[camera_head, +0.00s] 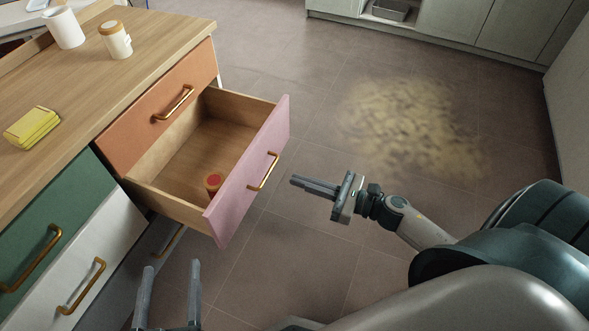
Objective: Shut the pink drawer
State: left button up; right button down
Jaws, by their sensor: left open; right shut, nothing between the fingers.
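The pink drawer (248,178) stands pulled out from the wooden-topped cabinet, below an orange drawer (150,112). It has a brass handle (263,171) on its front. A small jar with a red top (214,182) is inside, near the drawer's front. My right gripper (293,182) is shut and empty, a little to the right of the pink front and apart from it. My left gripper (171,268) is open and empty at the bottom, below the drawer and in front of the lower cabinet.
A yellow block-like item (32,127), a white cup (64,28) and a lidded jar (115,40) stand on the wooden top (110,75). Green (50,215) and white (92,262) drawers at left look shut. Open floor (310,110) lies right of the drawer, with a yellowish patch (410,120).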

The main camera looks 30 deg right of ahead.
aim_at(246, 163)
jog(key=x, duration=1.2)
jog(key=shift+w+a+p, duration=0.25)
jog(key=shift+w+p, duration=0.05)
pick_arm(q)
jog(key=shift+s+a+f+g, duration=0.1)
jog(key=shift+a+f+g, duration=0.1)
jog(key=shift+f+g, duration=0.3)
jog(key=shift+a+f+g, duration=0.2)
jog(key=shift+f, duration=0.5)
jog(key=shift+d, duration=0.1)
pick_arm(e)
jog(key=shift+w+a, duration=0.1)
jog(key=shift+w, duration=0.05)
jog(key=shift+w+a, duration=0.35)
jog(key=shift+w, duration=0.1)
pick_arm(q)
jog(key=s+r+t+h+b, duration=0.1)
jog(key=s+r+t+b, duration=0.1)
jog(key=r+t, duration=0.4)
jog(key=s+a+r+t+h+b, duration=0.1)
jog(key=r+t+b, duration=0.3)
jog(key=r, duration=0.8)
jog(key=shift+s+a+r+t+h, duration=0.15)
jog(key=shift+s+r+t+h, duration=0.25)
jog(key=shift+t, duration=0.5)
pick_arm(e)
jog(key=x, duration=2.5)
jog(key=shift+r, duration=0.35)
